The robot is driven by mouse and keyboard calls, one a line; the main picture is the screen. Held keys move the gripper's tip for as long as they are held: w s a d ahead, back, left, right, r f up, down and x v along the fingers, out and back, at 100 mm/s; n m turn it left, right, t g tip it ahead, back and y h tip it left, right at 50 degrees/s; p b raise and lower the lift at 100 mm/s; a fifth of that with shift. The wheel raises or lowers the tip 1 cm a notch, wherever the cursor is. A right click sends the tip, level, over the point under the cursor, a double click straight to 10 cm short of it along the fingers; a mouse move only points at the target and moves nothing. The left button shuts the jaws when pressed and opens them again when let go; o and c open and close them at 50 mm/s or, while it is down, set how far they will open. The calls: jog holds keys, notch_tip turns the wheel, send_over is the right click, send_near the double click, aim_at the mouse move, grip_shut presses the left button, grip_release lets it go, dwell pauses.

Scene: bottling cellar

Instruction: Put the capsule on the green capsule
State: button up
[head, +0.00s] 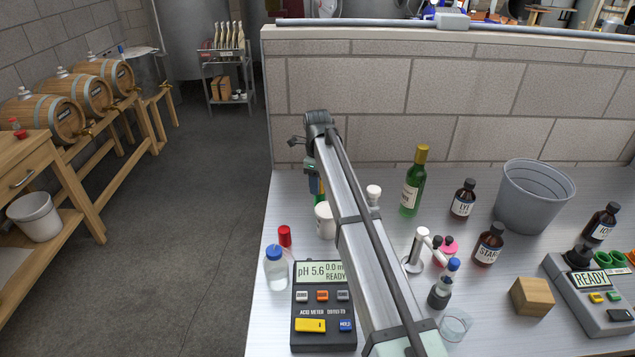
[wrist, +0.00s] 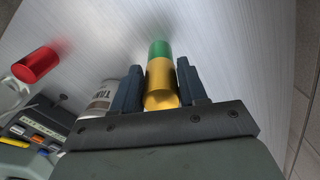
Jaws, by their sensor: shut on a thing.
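My gripper (wrist: 160,72) is shut on a gold capsule (wrist: 161,86), with one dark blue finger on each side of it. The green capsule (wrist: 159,48) shows just beyond the gold one, in line with it, in the wrist view. The two look end to end there, but I cannot tell whether they touch. In the head view my gripper (head: 316,183) is at the far left part of the bench, and a bit of the green capsule (head: 319,199) shows below the fingers. The gold capsule is hidden there by my arm.
A white labelled tub (wrist: 98,100) stands close beside my gripper. A red capsule (head: 285,236), a blue-capped bottle (head: 276,268) and the pH meter (head: 323,300) are nearer. A green bottle (head: 412,185) stands to the right. The block wall (head: 400,85) rises behind the bench.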

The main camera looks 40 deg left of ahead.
jog(key=shift+f, duration=0.1)
jog(key=o, duration=0.6)
notch_tip(320, 180, up, 12)
jog(key=shift+r, duration=0.2)
dwell(0.5)
